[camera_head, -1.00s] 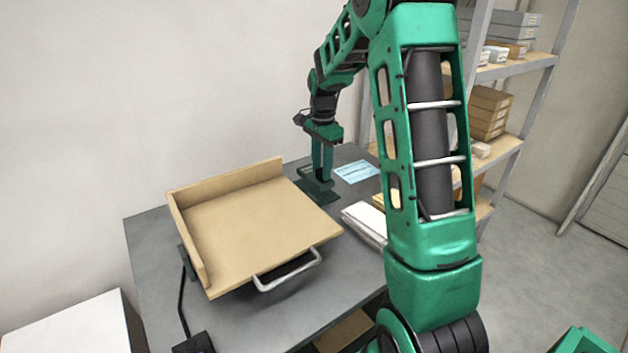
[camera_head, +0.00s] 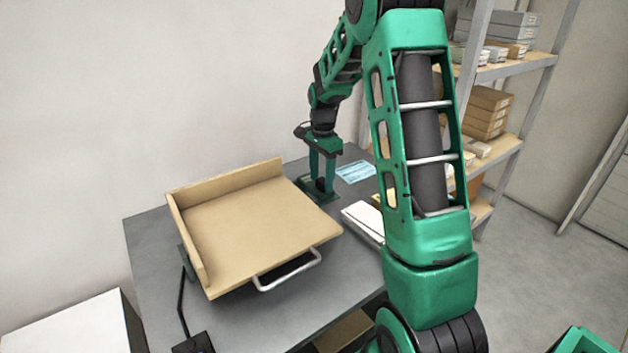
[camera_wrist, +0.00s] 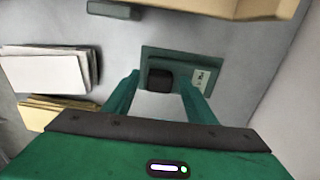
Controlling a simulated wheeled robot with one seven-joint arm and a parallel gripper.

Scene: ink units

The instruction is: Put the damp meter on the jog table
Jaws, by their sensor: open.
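The jog table (camera_head: 255,228) is a tan tilted tray with raised edges at its left and back and a metal handle at the front. Its edge shows at the top of the wrist view (camera_wrist: 230,8). A dark block (camera_wrist: 160,80), seemingly the damp meter, sits in a dark green stand (camera_wrist: 180,57) with a pale label at its right. The stand is right of the jog table in the head view (camera_head: 312,193). My gripper (camera_head: 322,190) points down over the stand, open. In the wrist view its green fingers (camera_wrist: 160,88) are either side of the block; contact is unclear.
White paper stacks (camera_wrist: 45,72) lie beside the stand, also in the head view (camera_head: 362,222), with yellowish paper (camera_wrist: 55,114) near them. A blue sheet (camera_head: 355,171) lies behind. A black box with a cable (camera_head: 195,343) is at the front left. Shelves (camera_head: 500,70) stand right.

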